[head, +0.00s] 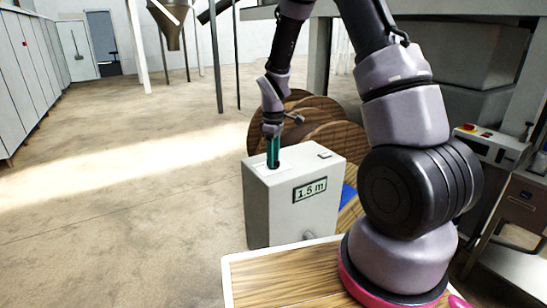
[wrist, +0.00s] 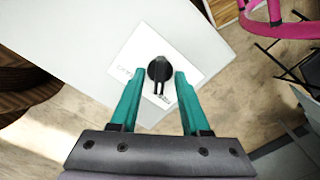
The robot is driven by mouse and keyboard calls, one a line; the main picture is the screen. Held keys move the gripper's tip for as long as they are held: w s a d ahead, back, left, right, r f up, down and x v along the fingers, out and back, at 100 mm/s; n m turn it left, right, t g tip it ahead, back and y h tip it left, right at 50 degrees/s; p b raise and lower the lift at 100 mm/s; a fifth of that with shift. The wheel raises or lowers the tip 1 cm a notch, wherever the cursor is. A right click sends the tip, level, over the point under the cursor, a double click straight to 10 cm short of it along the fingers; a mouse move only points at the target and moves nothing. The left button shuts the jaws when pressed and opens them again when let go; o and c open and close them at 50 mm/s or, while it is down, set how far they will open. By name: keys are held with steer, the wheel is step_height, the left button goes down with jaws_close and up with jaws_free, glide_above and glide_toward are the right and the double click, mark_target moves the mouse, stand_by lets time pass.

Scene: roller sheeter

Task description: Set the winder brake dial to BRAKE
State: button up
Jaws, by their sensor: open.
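The winder brake dial is a black knob (wrist: 159,71) on a white label plate (wrist: 135,60) on top of a light grey box (head: 268,200). In the wrist view its pointer end faces toward the bottom of the picture, near small dark print that I cannot read. My gripper (wrist: 156,88) is open, with one green finger on each side of the knob and a gap on both sides. In the head view my gripper (head: 272,153) points down at the box top, and the dial is hidden behind the fingers.
A "1.5 m" sign (head: 310,190) and a small knob (head: 309,236) are on the box's front. Wooden reels (head: 330,138) stand behind it. A control panel (head: 492,145) is at the right. Open floor (head: 120,210) lies to the left.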

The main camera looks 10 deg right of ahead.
jaws_close()
steer(key=m, duration=1.3)
steer(key=shift+m, duration=0.4)
stand_by(0.6)
jaws_free()
